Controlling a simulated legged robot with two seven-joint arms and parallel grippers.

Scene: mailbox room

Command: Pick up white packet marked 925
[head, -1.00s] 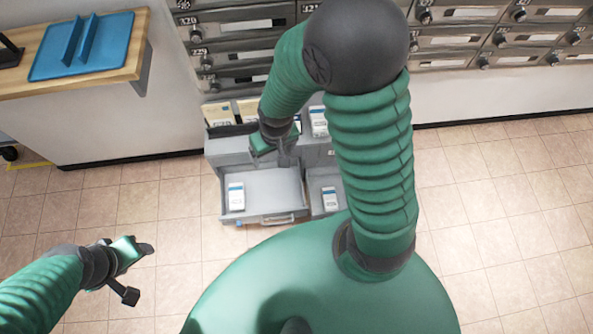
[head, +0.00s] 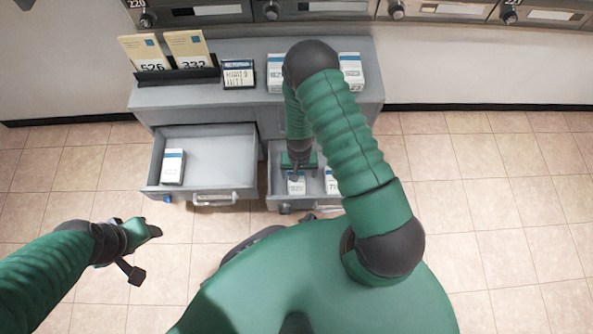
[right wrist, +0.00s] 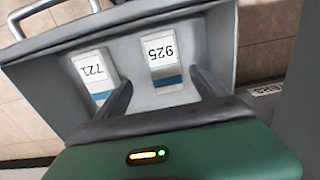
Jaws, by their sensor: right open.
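The white packet marked 925 (right wrist: 162,54), with a blue band, stands in the right open drawer (right wrist: 210,35). In the right wrist view it lies between the two fingers of my right gripper (right wrist: 160,78), which is open and not closed on it. In the head view my right gripper (head: 297,168) is over that drawer, just above the packet (head: 296,185), partly hiding it. A similar packet marked 721 (right wrist: 96,72) stands beside it. My left gripper (head: 140,235) is away from the cabinet, over the floor at left; its jaw opening is unclear.
The grey cabinet (head: 230,105) has a left drawer (head: 225,165) open too, holding one white packet (head: 173,166). Its top carries yellow envelopes (head: 187,50) in a black holder, a small black-framed card (head: 239,74) and white packets (head: 350,71). Floor at right is clear.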

